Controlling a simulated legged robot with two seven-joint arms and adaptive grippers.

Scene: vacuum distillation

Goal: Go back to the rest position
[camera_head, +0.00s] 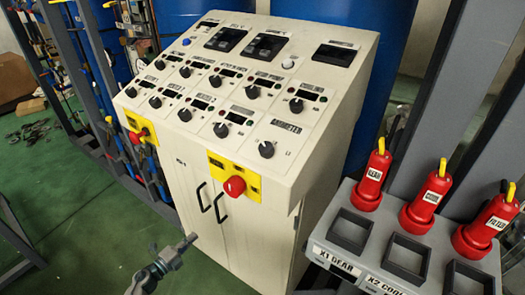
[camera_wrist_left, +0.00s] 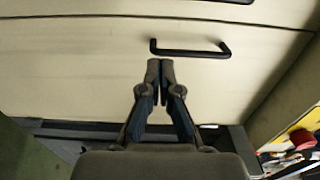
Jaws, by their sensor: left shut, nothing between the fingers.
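My left gripper (camera_head: 176,251) is low in front of the beige control cabinet (camera_head: 255,235) in the head view. Its fingers are shut and hold nothing. In the left wrist view the closed fingertips (camera_wrist_left: 160,64) point at the cabinet doors, just below a black door handle (camera_wrist_left: 190,48) in the picture. I cannot tell the exact gap to the door. My right gripper is not in view.
The cabinet's sloped panel carries several black knobs and a red emergency button (camera_head: 234,186) on a yellow plate. At the right, a grey holder (camera_head: 345,248) has red tools (camera_head: 420,208) and square sockets. Green floor (camera_head: 70,225) lies open at the left.

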